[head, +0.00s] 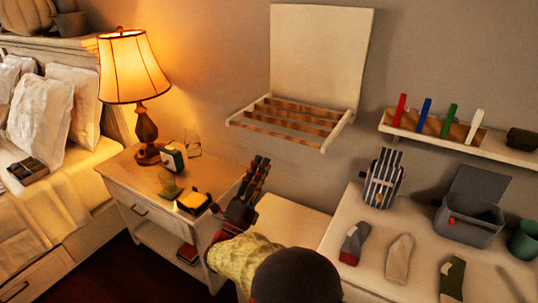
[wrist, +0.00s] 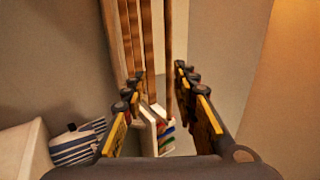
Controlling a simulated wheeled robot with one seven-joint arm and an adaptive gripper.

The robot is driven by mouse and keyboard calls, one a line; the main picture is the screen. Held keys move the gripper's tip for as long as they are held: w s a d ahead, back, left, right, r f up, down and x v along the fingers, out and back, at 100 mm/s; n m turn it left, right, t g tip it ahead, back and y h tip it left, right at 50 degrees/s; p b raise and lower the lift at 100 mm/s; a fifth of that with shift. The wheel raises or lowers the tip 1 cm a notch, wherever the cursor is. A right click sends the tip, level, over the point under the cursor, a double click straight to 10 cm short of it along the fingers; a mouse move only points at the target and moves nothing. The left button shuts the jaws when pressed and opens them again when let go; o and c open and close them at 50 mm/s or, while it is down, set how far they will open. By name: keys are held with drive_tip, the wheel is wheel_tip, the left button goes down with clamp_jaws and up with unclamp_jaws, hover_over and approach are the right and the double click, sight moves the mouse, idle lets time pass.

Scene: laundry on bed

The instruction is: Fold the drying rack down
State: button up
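The drying rack (head: 290,128) is mounted on the wall, with a pale upright back panel (head: 320,50) and a frame of brown wooden slats standing out from its foot, roughly level. My gripper (head: 257,172) is below and left of the slatted frame in the head view, apart from it in the picture. In the wrist view my gripper (wrist: 160,95) is open, its fingers wide apart with nothing between the tips. The rack's slats (wrist: 150,35) show beyond and above the fingers there. The exact distance to the rack cannot be told.
A nightstand (head: 125,185) with a lit lamp (head: 133,75) stands left. A wall shelf (head: 510,152) with coloured pegs is right of the rack. Below it, a white top (head: 375,255) holds a striped bag (head: 383,178), a grey box (head: 470,215) and socks (head: 398,258).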

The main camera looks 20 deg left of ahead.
drive_tip(key=shift+v, duration=1.2)
